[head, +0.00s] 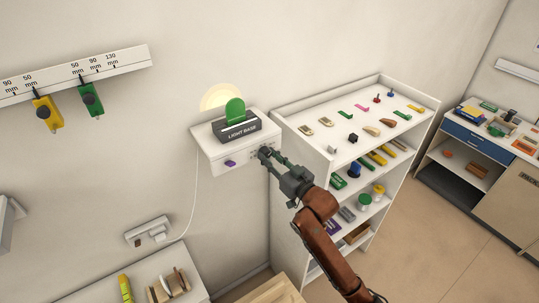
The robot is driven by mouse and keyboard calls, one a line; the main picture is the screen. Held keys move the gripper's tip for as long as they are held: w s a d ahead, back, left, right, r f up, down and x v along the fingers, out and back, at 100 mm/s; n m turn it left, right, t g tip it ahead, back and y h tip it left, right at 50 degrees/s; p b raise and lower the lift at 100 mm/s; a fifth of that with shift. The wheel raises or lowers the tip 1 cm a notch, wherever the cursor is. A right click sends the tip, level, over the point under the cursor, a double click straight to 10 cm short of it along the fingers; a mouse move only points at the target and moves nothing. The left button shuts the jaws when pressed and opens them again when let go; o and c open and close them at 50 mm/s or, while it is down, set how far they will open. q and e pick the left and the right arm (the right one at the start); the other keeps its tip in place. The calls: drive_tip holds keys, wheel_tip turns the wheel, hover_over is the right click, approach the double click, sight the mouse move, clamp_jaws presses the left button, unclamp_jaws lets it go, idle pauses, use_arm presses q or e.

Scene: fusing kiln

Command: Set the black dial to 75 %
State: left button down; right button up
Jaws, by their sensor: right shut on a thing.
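The white wall box (212,164) carries a black stand marked LIGHT BASE (236,131) with a green rounded panel (235,110) upright in it. A pale yellow glow shows on the wall behind it. My right gripper (267,153) is at the right end of the box's front face, its fingers shut around a small dark part there, which looks like the black dial. The fingers cover most of the dial, so its setting and the scale cannot be read. My left gripper is out of view.
A purple knob (230,163) is on the box's front, left of my gripper. A white shelf unit (290,121) with many small items stands close on the right. A cord runs down to a wall socket (157,231). A gauge rail (124,62) hangs upper left.

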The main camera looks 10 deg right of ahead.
drive_tip(key=shift+f, duration=0.1)
idle(0.4)
drive_tip(key=o, duration=1.2)
drive_tip(key=shift+c, duration=0.2)
drive_tip(key=v, duration=1.2)
